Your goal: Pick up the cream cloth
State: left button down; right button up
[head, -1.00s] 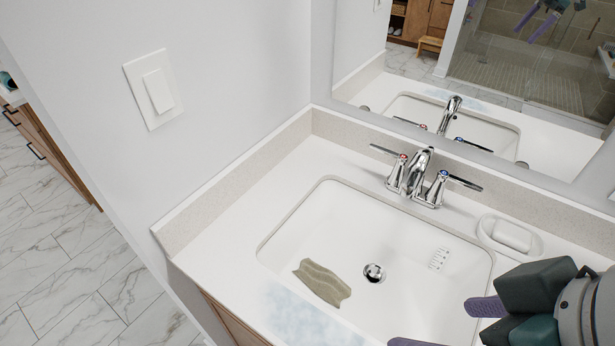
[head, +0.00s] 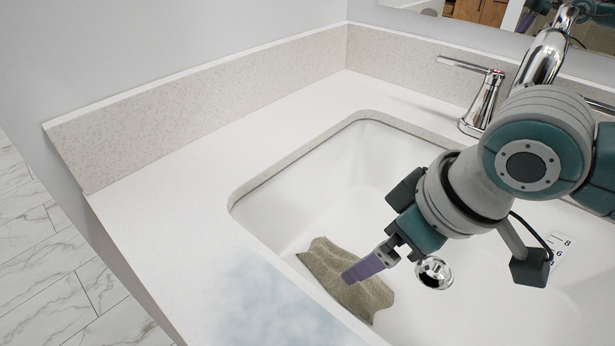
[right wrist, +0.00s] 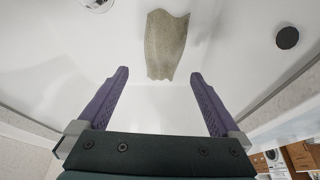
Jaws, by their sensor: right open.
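The cream cloth (head: 330,268) lies rumpled on the bottom of the white sink, near its left wall and beside the drain. In the head view it looks olive-beige, and my right gripper (head: 362,270) is over it, hiding part of it. The right wrist view shows the cloth (right wrist: 166,45) ahead of the open, empty fingers of my right gripper (right wrist: 158,88), roughly centred between them and apart from them. My left gripper is out of view.
The sink (head: 370,160) has a metal drain (head: 433,272) right of the cloth. A chrome faucet (head: 545,55) with a handle (head: 485,98) stands behind. A bluish smear (head: 275,305) marks the counter's front. A small white numbered item (head: 560,248) lies in the sink at right.

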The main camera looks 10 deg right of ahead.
aim_at(347, 267)
jog(key=b+x, duration=0.1)
jog(key=x, duration=0.2)
jog(key=shift+a+f, duration=0.15)
jog(key=b+x, duration=0.1)
jog(key=x, duration=0.1)
jog(key=b+x, duration=0.1)
jog(key=x, duration=0.2)
jog(key=shift+a+b, duration=0.25)
jog(key=shift+b, duration=0.05)
jog(key=shift+c, duration=0.2)
jog(key=c, duration=1.2)
notch_tip(347, 267, up, 20)
jog(key=p, duration=0.6)
jog(key=shift+p, duration=0.35)
